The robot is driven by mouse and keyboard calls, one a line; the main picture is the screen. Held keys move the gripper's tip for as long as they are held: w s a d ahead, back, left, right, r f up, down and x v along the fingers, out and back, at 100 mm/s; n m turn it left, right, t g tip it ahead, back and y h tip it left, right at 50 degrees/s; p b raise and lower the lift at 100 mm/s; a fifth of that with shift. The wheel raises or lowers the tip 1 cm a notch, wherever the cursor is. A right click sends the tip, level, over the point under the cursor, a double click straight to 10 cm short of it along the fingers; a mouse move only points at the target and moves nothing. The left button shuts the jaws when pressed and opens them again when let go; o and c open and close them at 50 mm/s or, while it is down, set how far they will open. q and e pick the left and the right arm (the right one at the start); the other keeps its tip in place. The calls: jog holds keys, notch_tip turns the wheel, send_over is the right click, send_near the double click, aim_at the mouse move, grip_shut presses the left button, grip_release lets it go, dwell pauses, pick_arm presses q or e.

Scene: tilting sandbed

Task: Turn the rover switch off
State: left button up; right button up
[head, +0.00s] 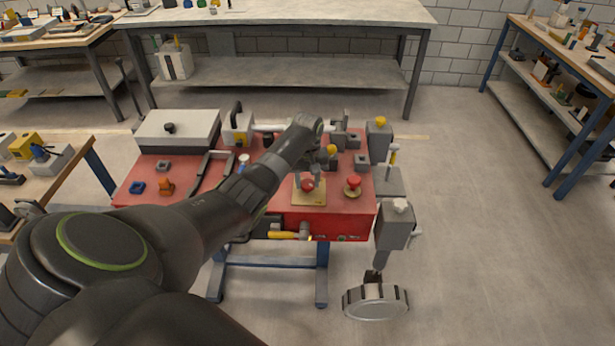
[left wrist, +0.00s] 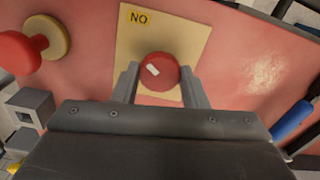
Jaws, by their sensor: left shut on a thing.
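A round red knob (head: 307,185) with a short white mark stands on a yellow plate (head: 309,199) near the front of the red bench top. In the left wrist view the red knob (left wrist: 160,71) sits on the yellow plate (left wrist: 183,30). A label (left wrist: 139,17) there reads "NO", which could be "ON" seen upside down. The white mark lies slanted, left of the knob's centre. My left gripper (head: 309,172) reaches down from above, with its fingers on either side of the knob and shut on it. The knob's near side is partly hidden. My right gripper is not in view.
A red mushroom button (head: 352,185) with a yellow base stands right of the plate. A white-lidded box (head: 178,130), an orange part (head: 167,186) and a blue part (head: 137,187) lie left. Grey wheel gear (head: 375,301) hangs at the right. Floor on the right is clear.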

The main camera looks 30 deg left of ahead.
pick_arm(q)
jog(key=n+p, duration=0.2)
jog(key=shift+r+n, duration=0.25)
jog(key=shift+n, duration=0.15)
jog(key=n+p, duration=0.2)
jog(key=n, duration=0.2)
jog(key=shift+f, duration=0.1)
jog(key=n+p, duration=0.2)
jog(key=n, duration=0.7)
jog(key=shift+p, duration=0.35)
jog(key=shift+f, duration=0.1)
jog(key=o, duration=1)
jog(key=shift+c, duration=0.2)
